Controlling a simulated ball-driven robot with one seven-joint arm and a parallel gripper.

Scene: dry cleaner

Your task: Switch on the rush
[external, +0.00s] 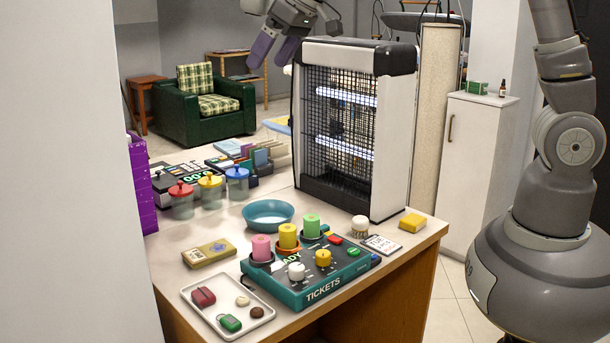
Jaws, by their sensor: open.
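A teal box marked TICKETS (318,285) sits at the front of the counter. On its dark top are a white knob (296,271), a yellow knob (323,258), a red button (333,238) and a green button (353,252). Pink (262,248), yellow (288,236) and green (311,226) cylinders stand along its back edge. No label reading rush is legible, so I cannot tell which control it is. My gripper (275,48), with purple fingers, is open and empty. It appears at the top, left of the black-and-white caged unit and well away from the box.
The tall caged unit (340,120) stands behind the box. A teal bowl (268,213), lidded jars (210,189) and a tray (252,323) with small items surround the box. A small white jar (360,226), a card (381,245) and a yellow block (412,222) lie to its right.

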